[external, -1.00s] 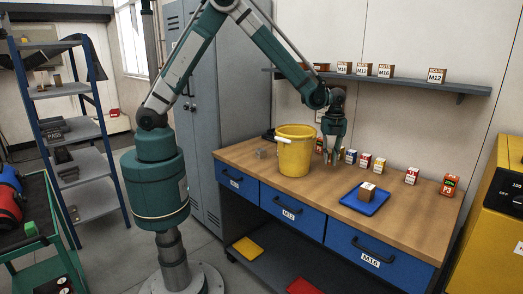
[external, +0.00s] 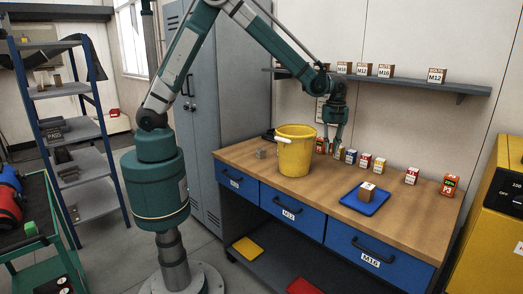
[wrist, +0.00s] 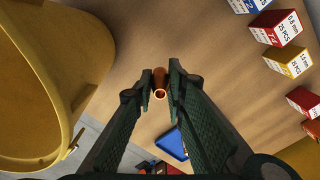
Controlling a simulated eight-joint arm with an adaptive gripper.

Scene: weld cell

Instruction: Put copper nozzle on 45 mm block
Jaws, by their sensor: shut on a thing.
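My gripper (external: 333,148) is above the workbench, just right of the yellow bucket. In the wrist view my gripper (wrist: 160,82) is shut on the copper nozzle (wrist: 160,86), a small copper-coloured tube with its open end toward the camera. The nozzle is too small to make out in the external view. A brown block with a pale label (external: 367,190) sits on a blue tray (external: 378,205), to the right of and nearer than my gripper. A small grey block (external: 261,153) stands left of the bucket. I cannot read which block is 45 mm.
The yellow bucket (external: 295,155) stands close left of my gripper and fills the left of the wrist view. Several small labelled boxes (external: 379,165) line the back of the workbench (external: 325,185). A shelf (external: 430,84) with boxes hangs above. The bench between bucket and tray is clear.

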